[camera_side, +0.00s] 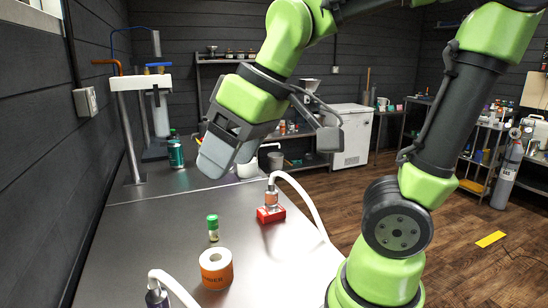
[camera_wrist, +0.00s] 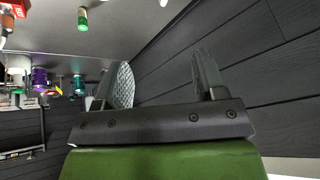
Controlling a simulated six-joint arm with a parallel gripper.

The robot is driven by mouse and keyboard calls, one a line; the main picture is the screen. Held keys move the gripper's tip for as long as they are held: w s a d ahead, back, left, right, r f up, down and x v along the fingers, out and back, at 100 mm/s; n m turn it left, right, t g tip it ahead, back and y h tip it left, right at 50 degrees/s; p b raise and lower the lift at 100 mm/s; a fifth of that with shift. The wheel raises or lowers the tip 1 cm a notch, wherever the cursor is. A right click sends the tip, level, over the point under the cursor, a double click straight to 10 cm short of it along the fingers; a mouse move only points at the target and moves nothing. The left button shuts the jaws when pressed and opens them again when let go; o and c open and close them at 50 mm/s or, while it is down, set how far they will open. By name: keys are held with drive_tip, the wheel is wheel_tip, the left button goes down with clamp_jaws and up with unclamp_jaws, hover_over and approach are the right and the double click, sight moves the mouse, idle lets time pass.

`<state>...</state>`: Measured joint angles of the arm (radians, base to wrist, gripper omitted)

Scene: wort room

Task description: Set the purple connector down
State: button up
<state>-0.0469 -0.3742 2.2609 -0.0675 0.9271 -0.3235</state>
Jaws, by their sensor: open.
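My gripper (camera_side: 228,164) is open above the far part of the steel bench, its two fingers apart. In the wrist view my gripper (camera_wrist: 163,60) has nothing between its fingers, only the dark wall and bench behind. A small purple piece (camera_wrist: 39,78) stands at the left of the wrist view, apart from the fingers; it may be the purple connector, but it is too small to be sure.
On the bench (camera_side: 150,255) are a red block (camera_side: 271,215) with a white-hosed fitting, a green-capped vial (camera_side: 213,228), an orange-labelled tape roll (camera_side: 216,270) and a teal can (camera_side: 175,153). A dark plank wall (camera_side: 40,150) runs along the left. Bench left of the vial is clear.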

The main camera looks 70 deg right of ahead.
drive_tip(key=s+m+t, duration=0.1)
drive_tip(key=s+m, duration=0.1)
drive_tip(key=s, duration=0.1)
drive_tip(key=s+m+t, duration=0.1)
drive_tip(key=s+m, duration=0.1)
drive_tip(key=s, duration=0.1)
drive_tip(key=shift+d+m, duration=0.2)
drive_tip(key=shift+m, duration=0.1)
